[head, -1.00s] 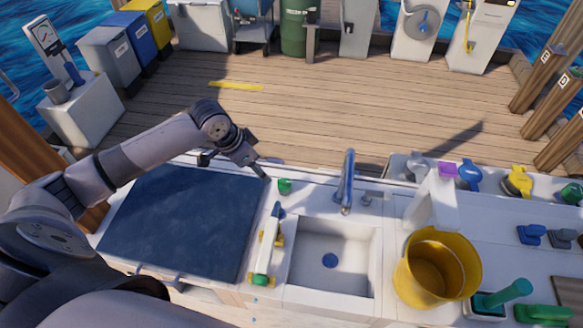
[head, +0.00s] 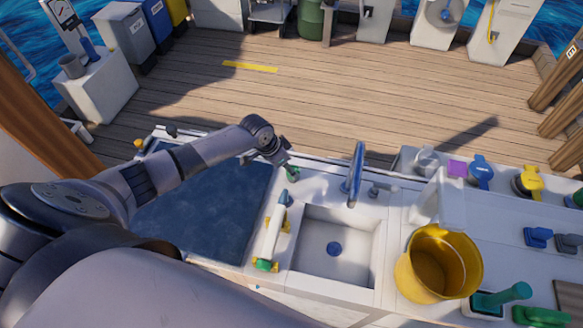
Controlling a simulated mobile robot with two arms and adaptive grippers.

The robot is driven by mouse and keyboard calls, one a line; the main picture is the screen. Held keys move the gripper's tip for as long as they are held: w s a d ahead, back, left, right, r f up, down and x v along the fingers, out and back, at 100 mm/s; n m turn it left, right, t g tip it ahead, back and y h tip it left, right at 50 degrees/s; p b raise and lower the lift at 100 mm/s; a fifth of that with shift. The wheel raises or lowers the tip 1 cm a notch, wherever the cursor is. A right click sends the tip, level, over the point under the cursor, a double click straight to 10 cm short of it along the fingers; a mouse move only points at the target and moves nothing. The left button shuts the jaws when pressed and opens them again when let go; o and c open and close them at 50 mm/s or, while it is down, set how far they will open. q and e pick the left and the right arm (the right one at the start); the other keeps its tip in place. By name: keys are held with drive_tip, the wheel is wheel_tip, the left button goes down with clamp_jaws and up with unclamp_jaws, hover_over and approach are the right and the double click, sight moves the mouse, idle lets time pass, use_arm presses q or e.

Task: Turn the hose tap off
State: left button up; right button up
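A small green tap knob (head: 293,175), which looks like the hose tap, stands on the white counter behind the sink's left side. A white hand piece with blue and green ends (head: 275,229) lies in yellow clips just left of the sink. My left gripper (head: 287,165) reaches in from the left and is right at the green knob, partly covering it. Its fingers are small and overlap the knob, so I cannot tell whether they grip it or how wide they are. My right gripper is out of view.
A sink (head: 337,247) with a tall blue-grey faucet (head: 356,174) is right of the knob. A dark hatch panel (head: 205,215) lies under my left arm. A yellow bucket (head: 438,264) stands right of the sink.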

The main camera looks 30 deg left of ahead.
use_arm(q)
drive_tip(key=shift+x, duration=1.8)
drive_tip(key=c, duration=1.1)
drive_tip(key=shift+c, duration=0.2)
